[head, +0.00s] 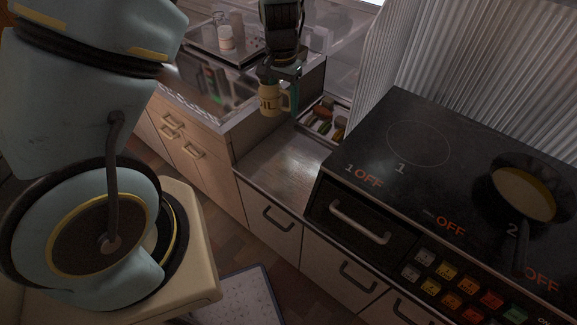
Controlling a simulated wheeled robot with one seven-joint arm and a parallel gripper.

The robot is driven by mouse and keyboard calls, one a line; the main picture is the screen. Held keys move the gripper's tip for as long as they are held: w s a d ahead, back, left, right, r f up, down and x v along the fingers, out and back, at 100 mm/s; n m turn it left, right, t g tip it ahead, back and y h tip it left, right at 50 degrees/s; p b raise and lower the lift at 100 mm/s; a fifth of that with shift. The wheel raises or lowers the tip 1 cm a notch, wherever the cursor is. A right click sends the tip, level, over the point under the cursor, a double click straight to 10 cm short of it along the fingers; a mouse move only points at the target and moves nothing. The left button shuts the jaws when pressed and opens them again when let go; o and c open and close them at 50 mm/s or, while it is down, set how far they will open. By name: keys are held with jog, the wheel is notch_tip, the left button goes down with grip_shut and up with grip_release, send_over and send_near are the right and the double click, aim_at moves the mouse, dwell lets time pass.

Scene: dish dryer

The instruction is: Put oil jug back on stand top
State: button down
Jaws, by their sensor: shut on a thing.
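The oil jug (269,103) is a small cream-yellow vessel with dark "OIL" lettering and a dark green part on its right side. It looks roughly upright. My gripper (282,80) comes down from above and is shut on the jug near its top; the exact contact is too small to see. The jug appears above the back of the low metal counter top (283,162), beside the sink unit. Whether its base touches anything cannot be told. Which surface is the stand top is not clear from this view.
A tray with several small items (322,122) lies right of the jug. The black stove (420,165) with a pan (522,190) stands at the right. The sink unit (222,100) is at left, with a pale jar (225,37) behind it. The counter's front is clear.

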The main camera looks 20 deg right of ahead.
jog(key=shift+m, duration=0.7)
jog(key=shift+s+d+f+b, duration=0.55)
jog(key=shift+f+b, duration=0.3)
jog(key=shift+f, duration=2.8)
jog(key=shift+s+d+f+b, duration=0.55)
jog(key=shift+f+b, duration=0.25)
jog(key=shift+f, duration=2.85)
jog(key=shift+s+d+f+b, duration=0.4)
jog(key=shift+d+f+b, duration=0.35)
jog(key=shift+f, duration=2.9)
jog(key=shift+a, duration=0.1)
jog(key=shift+f+b, duration=0.2)
jog(key=shift+b, duration=0.1)
jog(key=shift+c, duration=1)
grip_release()
jog(key=shift+r, duration=0.2)
